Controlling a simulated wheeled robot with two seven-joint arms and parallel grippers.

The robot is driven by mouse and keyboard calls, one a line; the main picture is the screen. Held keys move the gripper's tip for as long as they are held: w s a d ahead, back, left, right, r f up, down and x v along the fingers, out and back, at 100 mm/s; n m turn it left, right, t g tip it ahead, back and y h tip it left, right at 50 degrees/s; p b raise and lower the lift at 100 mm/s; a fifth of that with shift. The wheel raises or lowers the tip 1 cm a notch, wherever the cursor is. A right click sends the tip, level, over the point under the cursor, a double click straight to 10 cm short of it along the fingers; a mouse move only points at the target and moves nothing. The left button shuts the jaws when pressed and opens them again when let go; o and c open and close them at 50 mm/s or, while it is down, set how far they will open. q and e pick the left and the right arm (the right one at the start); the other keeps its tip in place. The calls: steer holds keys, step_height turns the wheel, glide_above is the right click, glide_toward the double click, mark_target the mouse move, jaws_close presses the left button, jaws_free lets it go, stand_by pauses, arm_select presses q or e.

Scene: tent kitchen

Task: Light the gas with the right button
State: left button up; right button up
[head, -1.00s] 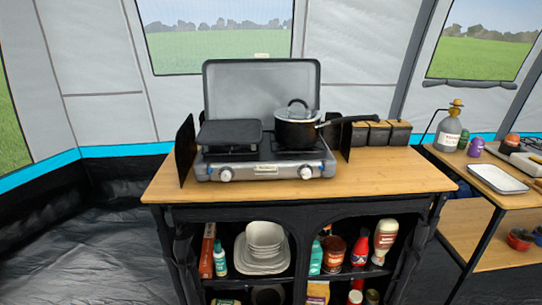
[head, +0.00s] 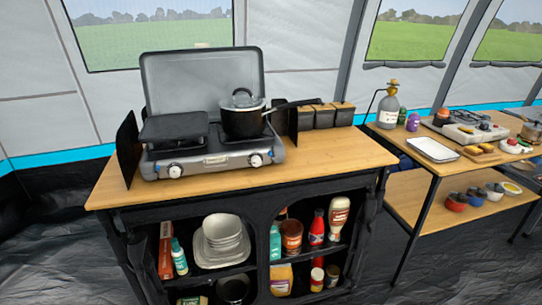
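A grey two-burner camping stove (head: 213,160) with a raised lid stands on the wooden top of a black cabinet. A black griddle plate (head: 174,128) covers the left burner. A black pot (head: 242,119) with a lid sits on the right burner, its handle pointing right. I see no flame; the right burner is mostly hidden under the pot. Neither gripper is in view.
Dark side windshields (head: 127,148) flank the stove, and several small dark containers (head: 324,115) stand right of it. Bare wooden top (head: 330,150) lies at the front right. A second table (head: 398,143) holds a gas bottle (head: 388,110), a tray (head: 432,149) and other items.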

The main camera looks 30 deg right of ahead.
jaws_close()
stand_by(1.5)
